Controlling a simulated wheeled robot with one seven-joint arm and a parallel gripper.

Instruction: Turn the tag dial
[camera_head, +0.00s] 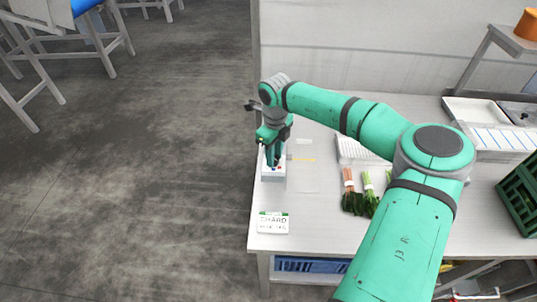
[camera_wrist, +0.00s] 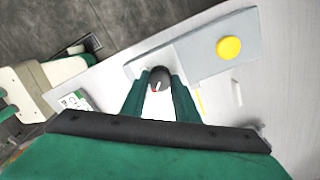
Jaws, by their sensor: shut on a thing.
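The tag dial is a small dark round knob (camera_wrist: 159,79) with a white pointer line and a bit of red, set on a light grey box. In the wrist view it sits between the two green fingers of my gripper (camera_wrist: 160,92), which are shut on it. In the head view the box (camera_head: 273,174) stands near the left edge of the table, and my gripper (camera_head: 273,160) points down onto it, hiding most of the dial. A large yellow button (camera_wrist: 228,48) is on the grey unit beside the dial.
A card reading "CHARD" (camera_head: 273,222) stands at the table's front left. Bunches of greens (camera_head: 369,190) lie right of the box, by a white ribbed tray (camera_head: 357,150). A dark green crate (camera_head: 520,190) is at the far right. Bare tabletop (camera_head: 315,215) lies between.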

